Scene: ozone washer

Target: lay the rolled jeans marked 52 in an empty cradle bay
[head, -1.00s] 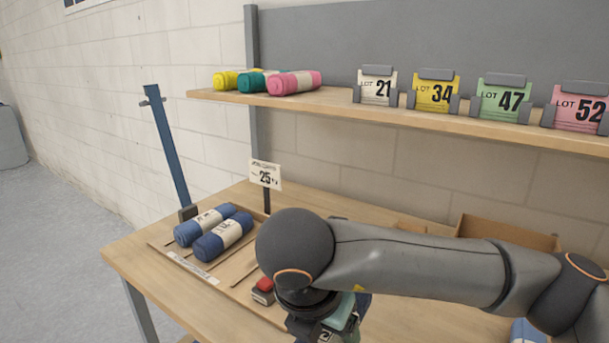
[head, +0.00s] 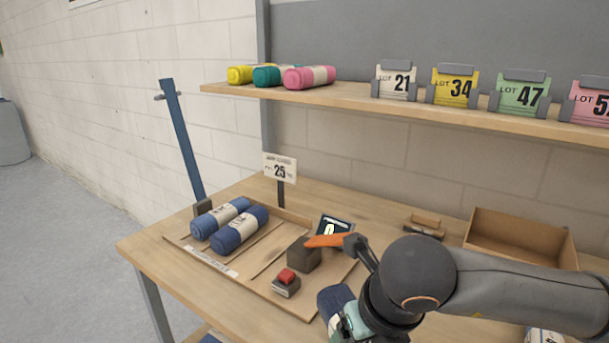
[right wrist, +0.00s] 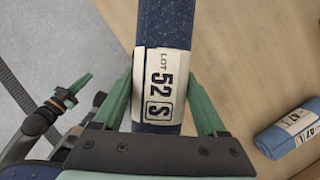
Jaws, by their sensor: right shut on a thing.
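My right gripper (head: 345,322) is shut on a dark blue jeans roll (head: 333,298) at the front of the bench. In the right wrist view the roll (right wrist: 165,30) lies between the green fingers of the right gripper (right wrist: 165,112), and its white band reads LOT 52 S. The wooden cradle board (head: 215,262) is left of the gripper. Two blue rolls, one at the left (head: 220,217) and one beside it (head: 240,230), lie in its left bays. The bays right of them look bare.
A dark block (head: 304,254) with an orange lever (head: 330,241), a small display (head: 335,226) and a red button (head: 287,276) stand on the board's right part. An open cardboard box (head: 520,238) is behind my arm. A roll marked 47 (right wrist: 290,128) lies on the bench.

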